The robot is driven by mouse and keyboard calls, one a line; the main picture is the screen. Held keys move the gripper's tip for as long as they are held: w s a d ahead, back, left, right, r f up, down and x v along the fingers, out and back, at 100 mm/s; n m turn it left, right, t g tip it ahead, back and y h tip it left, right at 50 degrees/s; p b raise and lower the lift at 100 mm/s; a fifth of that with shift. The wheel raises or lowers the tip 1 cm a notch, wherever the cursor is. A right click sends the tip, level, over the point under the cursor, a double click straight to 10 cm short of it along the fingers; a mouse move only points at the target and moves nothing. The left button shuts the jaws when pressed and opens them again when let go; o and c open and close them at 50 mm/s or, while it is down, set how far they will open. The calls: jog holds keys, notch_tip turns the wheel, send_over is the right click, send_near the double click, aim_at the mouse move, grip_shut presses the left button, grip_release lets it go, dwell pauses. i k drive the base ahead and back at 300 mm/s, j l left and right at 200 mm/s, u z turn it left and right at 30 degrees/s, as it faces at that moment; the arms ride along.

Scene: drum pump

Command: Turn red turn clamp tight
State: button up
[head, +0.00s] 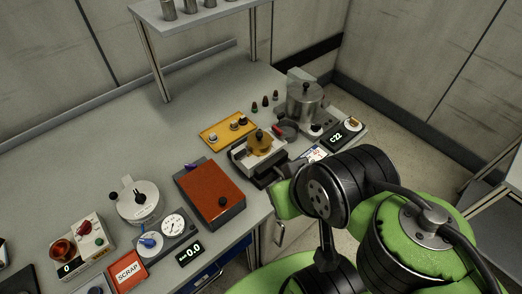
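A small red part (279,131) shows beside a dark round piece, just right of the device with the amber round top (260,141). It may be the red turn clamp, but it is too small to be sure. Another red knob (84,228) sits on a pale box at the lower left. My arm comes in from the lower right. Its end, my gripper (272,180), seems to be at the near side of the amber-topped device, mostly hidden by my own wrist. I cannot see its fingers clearly or whether they touch anything.
An orange-red box (210,192) stands left of my wrist. A steel pot (305,102) stands behind it, near a C22 display (338,136). A yellow plate (227,131) lies behind the amber-topped device. The back left of the bench (90,140) is clear.

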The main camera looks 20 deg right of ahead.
aim_at(278, 132)
jog(key=l+u, duration=0.2)
jog(key=u, duration=0.2)
jog(key=l+u, duration=0.15)
jog(key=u, duration=0.25)
jog(key=l+u, duration=0.2)
jog(key=u, duration=0.2)
